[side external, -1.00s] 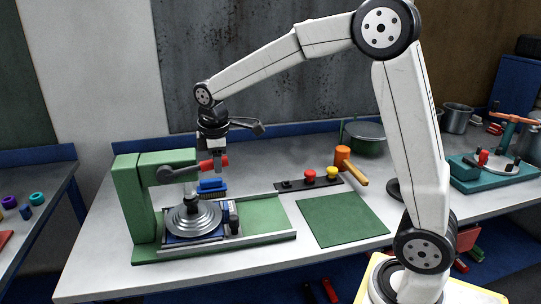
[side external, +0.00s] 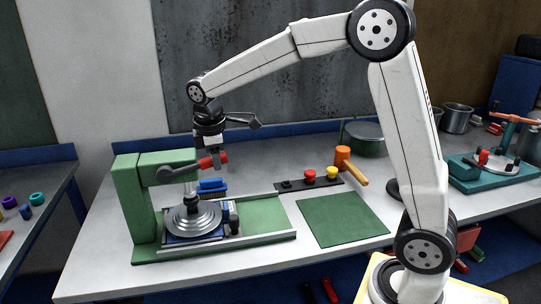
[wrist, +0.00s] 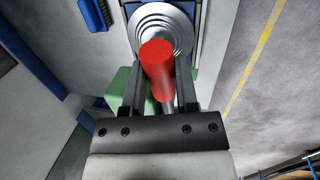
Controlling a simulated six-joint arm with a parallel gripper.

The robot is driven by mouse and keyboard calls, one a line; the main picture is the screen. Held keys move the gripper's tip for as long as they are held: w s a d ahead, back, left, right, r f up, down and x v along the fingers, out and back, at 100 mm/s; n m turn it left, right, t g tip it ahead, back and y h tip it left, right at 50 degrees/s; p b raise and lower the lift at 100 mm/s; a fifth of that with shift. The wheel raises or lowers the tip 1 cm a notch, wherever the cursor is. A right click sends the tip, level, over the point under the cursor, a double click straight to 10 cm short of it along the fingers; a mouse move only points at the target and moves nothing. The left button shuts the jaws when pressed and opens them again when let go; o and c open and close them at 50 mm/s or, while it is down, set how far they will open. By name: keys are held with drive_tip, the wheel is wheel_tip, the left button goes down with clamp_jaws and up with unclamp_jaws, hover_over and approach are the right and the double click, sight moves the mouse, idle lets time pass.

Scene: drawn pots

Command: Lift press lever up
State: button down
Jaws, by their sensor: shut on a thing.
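The green press (side external: 134,195) stands at the left of the bench. Its dark lever arm (side external: 176,171) ends in a red handle (side external: 206,163), which points right and slightly up. My gripper (side external: 214,160) hangs over the lever's end, its fingers on the red handle. In the wrist view the red handle (wrist: 157,66) lies between the two fingers of my gripper (wrist: 160,80). A stepped round metal piece (side external: 193,219) sits under the press head; it also shows in the wrist view (wrist: 152,20).
A blue brush (side external: 212,186) lies behind the press. A strip with red and yellow knobs (side external: 308,183), an orange mallet (side external: 343,158) and a green mat (side external: 342,220) are to the right. A pot (side external: 362,137) stands at the back.

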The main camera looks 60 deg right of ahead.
sight(206, 159)
drive_tip(key=r+g+h, duration=0.1)
drive_tip(key=w+a+r+g+h, duration=0.1)
drive_tip(key=r+g+h, duration=0.1)
drive_tip(key=r, duration=0.1)
drive_tip(key=shift+w+a+r, duration=0.1)
drive_tip(key=shift+w+a, duration=0.2)
drive_tip(key=shift+a, duration=0.05)
drive_tip(key=shift+w+a+r+n+g+h, duration=0.2)
drive_tip(key=shift+w+a+r+g+h, duration=0.3)
drive_tip(key=shift+r+g+h, duration=0.15)
drive_tip(key=shift+w+a+r+n+g+h, duration=0.2)
drive_tip(key=shift+w+a+r+g+h, duration=0.3)
drive_tip(key=shift+r, duration=0.2)
drive_tip(key=shift+c, duration=1.8)
unclamp_jaws()
drive_tip(key=shift+s+d, duration=0.1)
